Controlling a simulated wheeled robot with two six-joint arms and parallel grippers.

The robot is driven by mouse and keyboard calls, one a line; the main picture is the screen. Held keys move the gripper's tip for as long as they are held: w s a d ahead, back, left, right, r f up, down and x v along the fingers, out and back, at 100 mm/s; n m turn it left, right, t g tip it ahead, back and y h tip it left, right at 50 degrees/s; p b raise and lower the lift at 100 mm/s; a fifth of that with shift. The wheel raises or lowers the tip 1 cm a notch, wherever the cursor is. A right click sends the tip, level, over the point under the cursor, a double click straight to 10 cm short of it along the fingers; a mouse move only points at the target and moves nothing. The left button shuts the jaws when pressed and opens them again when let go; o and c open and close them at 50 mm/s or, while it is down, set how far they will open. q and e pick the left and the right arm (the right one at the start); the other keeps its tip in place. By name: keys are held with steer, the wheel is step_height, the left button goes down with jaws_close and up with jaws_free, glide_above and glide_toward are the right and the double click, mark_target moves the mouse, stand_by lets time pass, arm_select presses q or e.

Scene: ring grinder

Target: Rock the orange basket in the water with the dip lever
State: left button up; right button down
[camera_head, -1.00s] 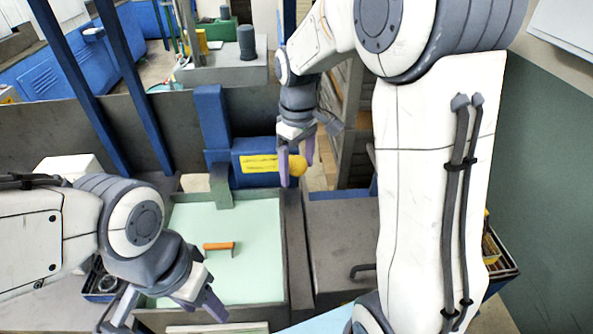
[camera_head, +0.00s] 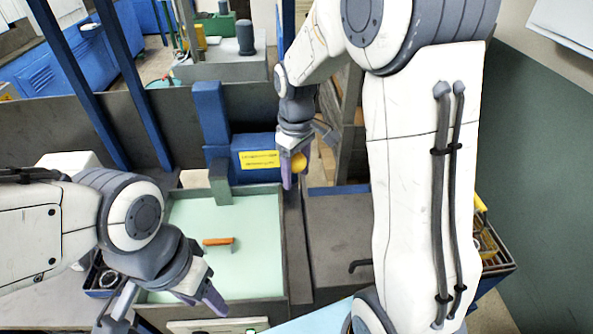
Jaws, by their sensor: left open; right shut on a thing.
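The orange basket's handle (camera_head: 218,241) stands just above the pale green water (camera_head: 245,270) in the tank. The rest of the basket is hidden under the water. The dip lever's yellow knob (camera_head: 299,162) is at the far right of the tank. My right gripper (camera_head: 293,172) is shut on the knob. A grey arm (camera_head: 220,185) reaches down from the blue post over the tank's far edge. My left gripper (camera_head: 213,296) is open and empty over the near part of the tank, nearer than the orange handle and apart from it.
A blue box with a yellow label (camera_head: 260,160) sits behind the tank beside the blue post (camera_head: 211,115). A grey bench top (camera_head: 340,235) lies right of the tank. A small bin (camera_head: 104,280) stands left of it. A dark bin (camera_head: 490,250) is at the right.

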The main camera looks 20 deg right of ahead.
steer(key=s+a+f+t+b, duration=0.1)
steer(key=s+f+b, duration=0.3)
steer(key=f+b, duration=0.6)
steer(key=shift+a+t+h+b, duration=0.15)
steer(key=shift+t+h+b, duration=0.25)
steer(key=shift+t+b, duration=0.45)
steer(key=shift+w, duration=0.1)
steer(key=shift+c, duration=1.3)
jaws_free()
steer(key=shift+o, duration=0.5)
steer(key=shift+w, duration=0.1)
steer(key=v, duration=1)
steer(key=shift+r, duration=0.25)
